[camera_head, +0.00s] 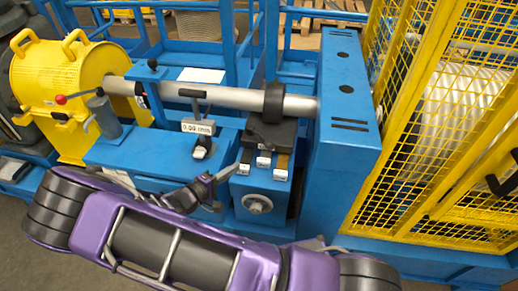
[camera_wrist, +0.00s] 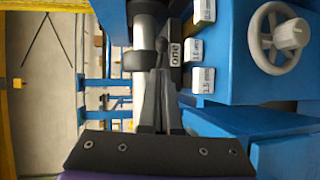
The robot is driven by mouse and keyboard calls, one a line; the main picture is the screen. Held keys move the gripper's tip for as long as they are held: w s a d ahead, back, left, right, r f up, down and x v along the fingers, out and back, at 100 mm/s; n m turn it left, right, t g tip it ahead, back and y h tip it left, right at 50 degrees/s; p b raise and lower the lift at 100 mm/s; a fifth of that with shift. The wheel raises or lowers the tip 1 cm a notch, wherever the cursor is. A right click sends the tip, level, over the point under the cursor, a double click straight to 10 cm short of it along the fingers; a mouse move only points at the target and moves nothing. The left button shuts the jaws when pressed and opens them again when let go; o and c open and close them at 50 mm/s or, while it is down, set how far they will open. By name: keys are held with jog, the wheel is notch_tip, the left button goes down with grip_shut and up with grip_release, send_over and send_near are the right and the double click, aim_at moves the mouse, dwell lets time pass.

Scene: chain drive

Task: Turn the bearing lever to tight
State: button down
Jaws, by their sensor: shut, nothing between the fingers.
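My gripper (camera_head: 236,167) is shut and empty, its tips close to the small white tags at the front of the dark bearing block (camera_head: 268,131). In the wrist view the shut fingers (camera_wrist: 161,74) point at the dark block and partly cover it. A lever with a red knob (camera_head: 61,99) sticks out at the yellow housing on the left, well away from my gripper. A black T-shaped handle (camera_head: 192,93) stands in front of the shaft. I cannot tell which of these is the bearing lever, and no tight mark is readable.
A grey shaft (camera_head: 230,97) runs from the yellow housing (camera_head: 62,75) to the blue upright (camera_head: 345,95). A yellow mesh cage (camera_head: 440,130) stands on the right. White tags (camera_wrist: 203,48) and a grey handwheel (camera_wrist: 282,37) lie right of the fingers in the wrist view.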

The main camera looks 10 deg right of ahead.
send_near(268, 148)
jog(key=x, duration=0.6)
jog(key=shift+w+f+p, duration=0.15)
jog(key=shift+w+p, duration=0.2)
jog(key=shift+w, duration=0.2)
jog(key=shift+d, duration=0.2)
jog(key=shift+d, duration=0.55)
jog(key=d, duration=0.1)
jog(key=w+d+b, duration=0.1)
jog(key=d, duration=0.1)
jog(key=shift+w+d, duration=0.1)
jog(key=shift+d, duration=0.2)
jog(key=shift+b+x, duration=0.3)
jog(key=shift+x, duration=0.5)
jog(key=shift+r+x, duration=0.15)
jog(key=shift+x, duration=0.6)
jog(key=shift+r+x, duration=0.1)
jog(key=shift+x, duration=0.6)
jog(key=shift+w+r, duration=0.1)
jog(key=shift+r, duration=0.1)
